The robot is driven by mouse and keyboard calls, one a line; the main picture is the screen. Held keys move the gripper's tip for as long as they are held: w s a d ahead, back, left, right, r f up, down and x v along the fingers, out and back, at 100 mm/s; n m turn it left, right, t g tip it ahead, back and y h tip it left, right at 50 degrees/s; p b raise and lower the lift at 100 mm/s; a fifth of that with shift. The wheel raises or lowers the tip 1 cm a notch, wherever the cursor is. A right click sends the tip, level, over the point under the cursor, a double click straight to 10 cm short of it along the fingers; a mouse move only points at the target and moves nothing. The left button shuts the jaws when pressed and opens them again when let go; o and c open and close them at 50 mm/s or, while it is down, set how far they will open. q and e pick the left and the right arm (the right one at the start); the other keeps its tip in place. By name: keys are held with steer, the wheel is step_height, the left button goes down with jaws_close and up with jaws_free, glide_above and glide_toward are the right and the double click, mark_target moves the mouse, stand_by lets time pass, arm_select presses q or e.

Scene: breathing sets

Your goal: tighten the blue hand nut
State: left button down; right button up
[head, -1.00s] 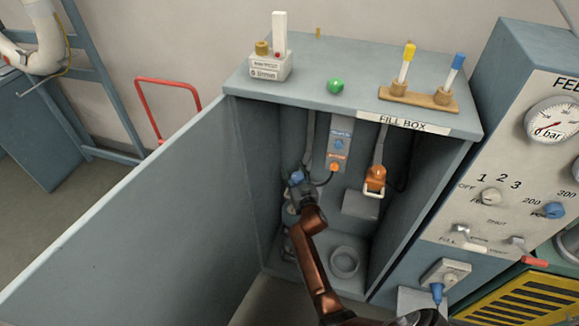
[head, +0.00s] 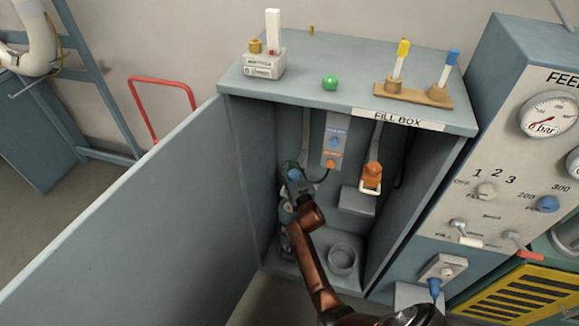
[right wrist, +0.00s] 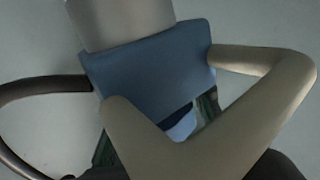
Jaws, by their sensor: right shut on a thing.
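The blue hand nut (right wrist: 150,65) fills the middle of the right wrist view, below a pale grey cylinder (right wrist: 120,20). In the head view the nut (head: 294,174) is a small blue patch at the left inside the open fill box (head: 350,100), mostly hidden by my gripper. My right gripper (head: 292,181) is shut on it. In the right wrist view my right gripper (right wrist: 165,80) has one beige finger on either side of the nut. The nut's far side is hidden. My left gripper is not in view.
A grey ring (head: 342,259) lies on the box floor. The open door (head: 120,220) stands left; a gauge panel (head: 500,170) stands right. A dark hose (right wrist: 40,85) curves beside the nut.

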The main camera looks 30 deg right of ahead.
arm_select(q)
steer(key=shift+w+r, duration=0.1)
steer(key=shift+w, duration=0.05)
arm_select(e)
steer(key=shift+s+f, duration=0.1)
steer(key=shift+c, duration=0.2)
